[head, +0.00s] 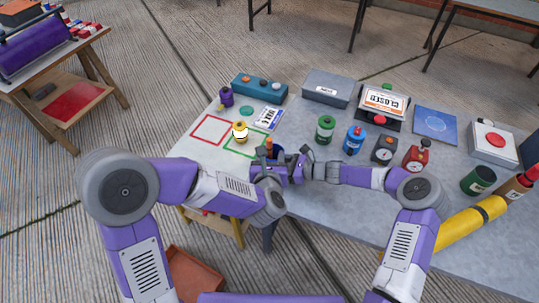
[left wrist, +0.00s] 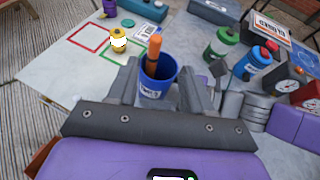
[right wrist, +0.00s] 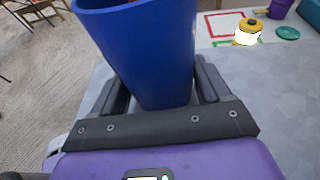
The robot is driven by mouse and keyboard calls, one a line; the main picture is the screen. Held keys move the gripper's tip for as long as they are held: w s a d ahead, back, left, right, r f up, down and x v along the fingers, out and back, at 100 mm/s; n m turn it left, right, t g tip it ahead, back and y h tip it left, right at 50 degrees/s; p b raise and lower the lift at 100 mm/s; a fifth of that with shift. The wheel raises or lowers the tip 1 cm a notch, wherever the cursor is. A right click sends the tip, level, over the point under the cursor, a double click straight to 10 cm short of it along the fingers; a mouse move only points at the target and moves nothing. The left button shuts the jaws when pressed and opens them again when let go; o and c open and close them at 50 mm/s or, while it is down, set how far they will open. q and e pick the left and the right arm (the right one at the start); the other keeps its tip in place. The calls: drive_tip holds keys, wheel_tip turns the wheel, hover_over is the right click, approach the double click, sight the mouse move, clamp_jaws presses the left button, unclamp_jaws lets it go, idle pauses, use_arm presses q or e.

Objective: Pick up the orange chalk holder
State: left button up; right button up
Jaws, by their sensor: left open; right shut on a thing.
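The orange chalk holder (head: 269,145) stands in a blue cup (head: 278,152), its upper part sticking out. In the left wrist view the chalk holder (left wrist: 154,47) leans slightly and its lower end is hidden in the cup (left wrist: 155,88). My left gripper (left wrist: 160,75) is open, its fingers on either side of the cup and chalk holder in that view; I cannot tell whether they touch. My right gripper (right wrist: 160,85) is shut on the blue cup (right wrist: 140,45), which fills the upper middle of the right wrist view.
A yellow-capped jar (head: 240,132) stands just beyond the cup, near red and green outlined squares (head: 210,129). A green can (head: 325,129), a blue canister (head: 354,140) and timers (head: 384,149) stand to the right. A yellow roll (head: 470,223) lies at the front right.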

sight(269, 144)
use_arm(q)
drive_tip(key=x, duration=0.9)
drive_tip(key=shift+w+a, duration=0.35)
clamp_jaws()
